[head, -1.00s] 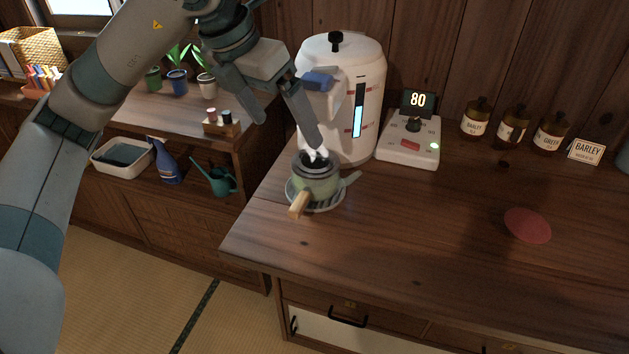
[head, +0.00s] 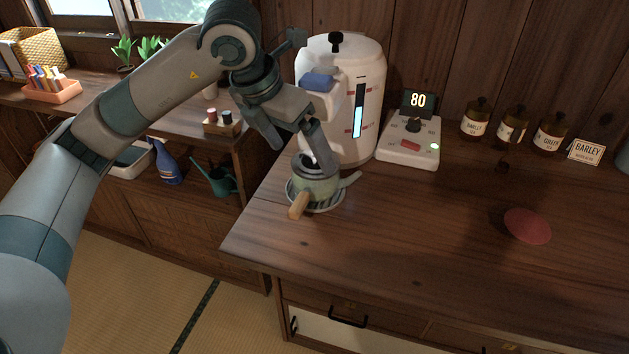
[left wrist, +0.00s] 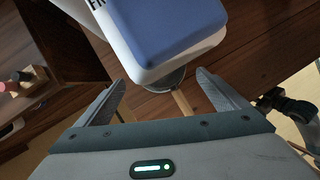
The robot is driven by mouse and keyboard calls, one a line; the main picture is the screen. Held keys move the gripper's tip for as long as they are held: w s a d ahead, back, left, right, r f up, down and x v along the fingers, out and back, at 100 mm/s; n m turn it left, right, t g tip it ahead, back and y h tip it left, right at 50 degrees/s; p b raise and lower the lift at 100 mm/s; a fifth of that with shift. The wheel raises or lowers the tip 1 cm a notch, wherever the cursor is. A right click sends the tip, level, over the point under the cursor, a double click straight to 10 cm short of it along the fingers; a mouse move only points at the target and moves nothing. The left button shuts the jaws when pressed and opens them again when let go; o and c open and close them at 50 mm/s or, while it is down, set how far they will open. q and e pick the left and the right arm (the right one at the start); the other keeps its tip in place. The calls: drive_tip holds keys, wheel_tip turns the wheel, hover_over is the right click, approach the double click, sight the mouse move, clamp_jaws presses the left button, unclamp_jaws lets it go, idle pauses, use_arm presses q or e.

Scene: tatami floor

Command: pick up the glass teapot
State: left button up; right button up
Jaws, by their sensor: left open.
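The glass teapot (head: 317,188) is small and greenish, with a dark open top, a wooden handle (head: 298,206) toward me and a spout at the right. It sits on a striped round plate (head: 333,204) under the dispenser's outlet. My left gripper (head: 300,152) is open just above and behind the teapot, one finger close to its rim. I cannot tell whether they touch. In the left wrist view the open fingers (left wrist: 160,80) flank the blue-and-white outlet block, which hides most of the teapot. Part of its handle (left wrist: 183,103) shows below.
The white water dispenser (head: 363,85) with its blue outlet part (head: 318,80) stands right beside my left gripper. A control box (head: 409,150) reading 80 is to its right. Several brown jars (head: 512,125) stand behind.

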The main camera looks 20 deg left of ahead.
sight(307, 167)
use_arm(q)
drive_tip(key=shift+x, duration=2.25)
drive_tip(key=shift+s+d, duration=0.1)
drive_tip(key=shift+d, duration=0.05)
use_arm(e)
drive_tip(key=shift+s+d, duration=0.1)
drive_tip(key=shift+d, duration=0.15)
use_arm(q)
drive_tip(key=shift+c, duration=0.7)
drive_tip(key=c, duration=1.4)
drive_tip(key=shift+r, duration=0.4)
